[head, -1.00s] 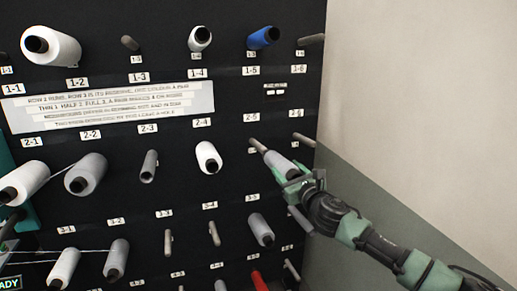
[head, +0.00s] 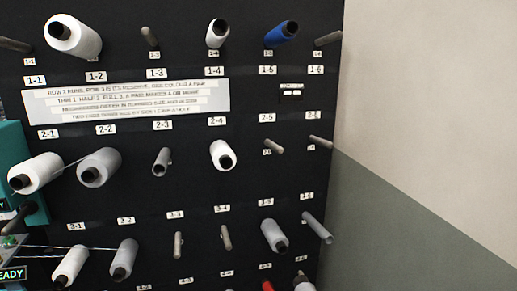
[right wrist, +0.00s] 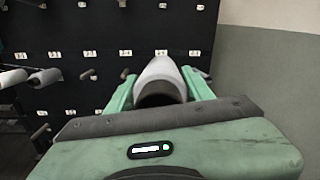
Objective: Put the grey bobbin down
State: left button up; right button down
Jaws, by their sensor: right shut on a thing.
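The grey bobbin (right wrist: 162,82) is between the two green fingers of my right gripper (right wrist: 160,95) in the right wrist view. The gripper is shut on it, and the bobbin's dark hollow end faces the camera. The peg rack around it is out of focus range, so I cannot tell whether the bobbin touches a peg. In the head view my right gripper is out of sight. A pale bobbin (head: 304,284) with a dark tip is cut off at the bottom edge there; I cannot tell if it is the held one. My left gripper is in neither view.
The black rack holds several bobbins, including a blue one (head: 281,32) and a white one (head: 222,155). Bare pegs include one below label 2-5 (head: 273,146), one at its right (head: 321,142) and a lower one (head: 318,228). A wall (head: 430,120) stands right of the rack.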

jog(key=s+d+r+m+h+b, duration=0.1)
jog(key=s+d+h, duration=0.1)
jog(key=s+d, duration=0.3)
jog(key=s, duration=0.4)
jog(key=shift+d+r+m+h+b, duration=0.25)
jog(key=shift+r+m+h+b, duration=0.1)
jog(key=shift+m+h, duration=0.05)
jog(key=shift+w, duration=0.1)
